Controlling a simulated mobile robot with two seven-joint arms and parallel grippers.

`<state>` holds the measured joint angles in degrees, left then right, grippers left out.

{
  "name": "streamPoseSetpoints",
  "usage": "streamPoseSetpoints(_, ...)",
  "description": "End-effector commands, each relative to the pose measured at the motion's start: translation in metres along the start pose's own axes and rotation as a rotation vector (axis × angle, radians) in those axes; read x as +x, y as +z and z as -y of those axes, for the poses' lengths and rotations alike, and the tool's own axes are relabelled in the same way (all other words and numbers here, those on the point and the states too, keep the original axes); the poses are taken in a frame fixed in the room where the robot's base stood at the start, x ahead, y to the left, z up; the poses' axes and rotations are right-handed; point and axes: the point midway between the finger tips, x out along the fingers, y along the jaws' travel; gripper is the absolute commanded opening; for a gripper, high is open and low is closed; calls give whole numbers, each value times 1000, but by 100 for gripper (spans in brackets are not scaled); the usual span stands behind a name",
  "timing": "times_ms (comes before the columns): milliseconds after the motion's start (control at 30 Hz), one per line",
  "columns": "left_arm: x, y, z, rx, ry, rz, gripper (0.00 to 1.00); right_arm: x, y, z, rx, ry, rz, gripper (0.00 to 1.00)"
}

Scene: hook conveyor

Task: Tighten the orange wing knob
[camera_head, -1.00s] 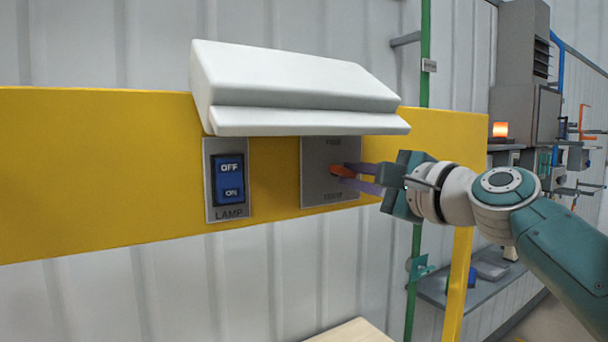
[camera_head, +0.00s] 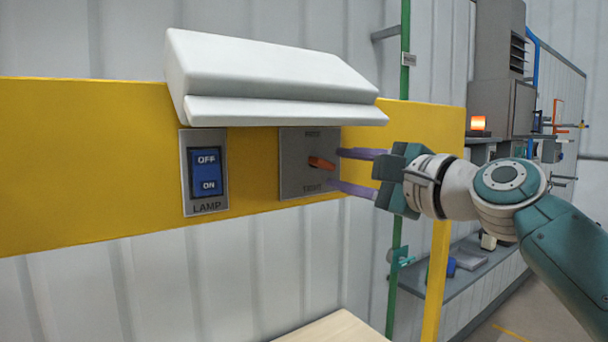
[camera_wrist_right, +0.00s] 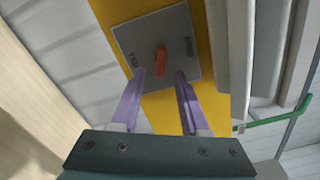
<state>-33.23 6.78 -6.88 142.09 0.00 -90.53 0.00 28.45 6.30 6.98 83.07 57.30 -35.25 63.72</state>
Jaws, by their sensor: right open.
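The orange wing knob (camera_head: 321,163) sits on a grey square plate (camera_head: 296,177) on the yellow beam. The plate has lettering above and below the knob; the lower word reads TIGHT. In the head view the knob's wing points right and slightly down. In the right wrist view the knob (camera_wrist_right: 161,62) stands ahead of the fingers. My right gripper (camera_head: 345,171) is open, its two purple fingers one above the other, with tips just right of the knob. In the wrist view its fingertips (camera_wrist_right: 160,75) are apart and nothing is between them. My left gripper is not seen.
A white sloped hood (camera_head: 270,80) juts out over the plate. A blue lamp switch (camera_head: 205,173) is left of the plate. The yellow beam (camera_head: 80,165) runs behind both. A green pipe (camera_head: 404,80) and a shelf (camera_head: 465,270) stand to the right.

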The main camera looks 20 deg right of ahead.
Motion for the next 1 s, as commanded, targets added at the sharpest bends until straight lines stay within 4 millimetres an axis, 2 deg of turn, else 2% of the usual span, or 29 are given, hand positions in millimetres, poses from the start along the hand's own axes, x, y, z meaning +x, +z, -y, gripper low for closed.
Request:
streamPoseSetpoints(200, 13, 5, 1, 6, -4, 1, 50, -38, -2, -3, -3, -1, 0, 45)
streamPoseSetpoints(400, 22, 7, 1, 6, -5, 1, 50, -63, -2, -2, -1, -1, -1, 45)
streamPoseSetpoints(600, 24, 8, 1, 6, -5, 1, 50, -73, 0, 0, -1, 0, 0, 45)
streamPoseSetpoints(867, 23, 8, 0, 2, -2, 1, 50, -73, 0, 0, 0, 0, -1, 45)
streamPoseSetpoints(933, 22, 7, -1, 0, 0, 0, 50, -74, 0, -4, -16, 13, -3, 45)
streamPoseSetpoints(1000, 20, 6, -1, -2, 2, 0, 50, -77, 3, -18, -83, 63, -9, 45)
